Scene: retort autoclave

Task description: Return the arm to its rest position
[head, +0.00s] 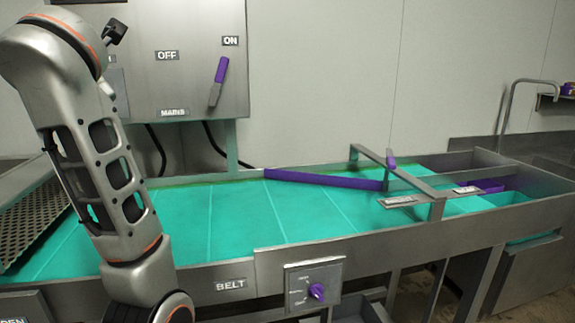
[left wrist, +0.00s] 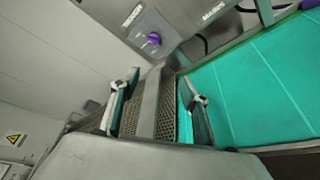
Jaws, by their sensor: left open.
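My left arm (head: 100,165) comes in from the left in the head view and bends down past the front edge of the belt. Its gripper is outside the head view. In the left wrist view my left gripper (left wrist: 158,103) is open and empty, with its two fingers apart. A perforated metal chute and a strip of the teal belt show beyond and between the fingers. My right gripper is in neither view.
A teal belt (head: 235,222) runs across the metal line, with a purple diverter bar (head: 325,179) over it. A mains box (head: 185,60) with a purple-handled lever (head: 219,80) stands behind. A belt knob (head: 316,291) is on the front panel. A perforated chute (head: 30,225) lies left.

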